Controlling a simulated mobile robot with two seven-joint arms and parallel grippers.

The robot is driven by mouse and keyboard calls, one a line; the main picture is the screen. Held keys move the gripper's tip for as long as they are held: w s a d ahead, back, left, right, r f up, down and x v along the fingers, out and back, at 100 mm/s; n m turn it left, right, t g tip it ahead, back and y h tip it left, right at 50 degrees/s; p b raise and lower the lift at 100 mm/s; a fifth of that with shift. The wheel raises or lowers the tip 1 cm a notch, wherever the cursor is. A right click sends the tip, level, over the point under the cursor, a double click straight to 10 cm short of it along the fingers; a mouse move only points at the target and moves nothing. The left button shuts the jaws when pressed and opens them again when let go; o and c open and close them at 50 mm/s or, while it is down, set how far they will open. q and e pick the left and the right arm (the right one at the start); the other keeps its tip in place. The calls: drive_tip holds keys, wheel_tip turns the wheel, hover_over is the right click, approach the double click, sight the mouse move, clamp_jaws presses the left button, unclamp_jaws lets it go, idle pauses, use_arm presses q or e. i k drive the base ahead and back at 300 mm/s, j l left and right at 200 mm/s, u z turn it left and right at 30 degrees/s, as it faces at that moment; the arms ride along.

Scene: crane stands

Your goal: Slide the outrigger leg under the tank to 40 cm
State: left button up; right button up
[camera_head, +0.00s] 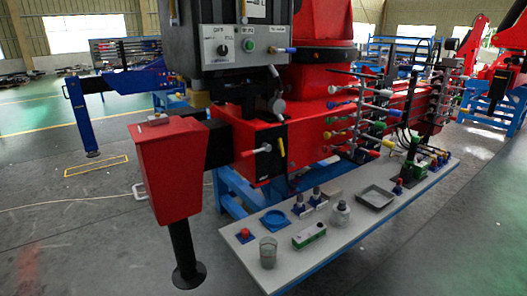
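The outrigger leg (172,172) is a red tapered box at left centre, with a black post and round foot (189,275) below it. A white handle (139,190) sticks out of its left side. A short black beam (218,146) joins it to the red crane base (250,132). The dark grey box (235,78) above the beam, with a switch panel on its front, may be the tank. A silver knob and a yellow lever (281,147) sit on the base's end face. I see no centimetre marks. Neither gripper is in view.
A grey bench (330,248) at right holds a glass beaker (268,252), a blue dish (273,220), a tray (376,197) and small parts. Coloured valve levers (345,118) project above it. A blue outrigger (83,115) stands behind at left. The floor left of the leg is open.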

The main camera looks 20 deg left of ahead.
sight(175, 153)
drive_tip(key=j+u, duration=0.55)
drive_tip(key=u, duration=0.2)
drive_tip(key=i+j+u, duration=0.15)
drive_tip(key=u, duration=0.25)
drive_tip(key=j, duration=0.1)
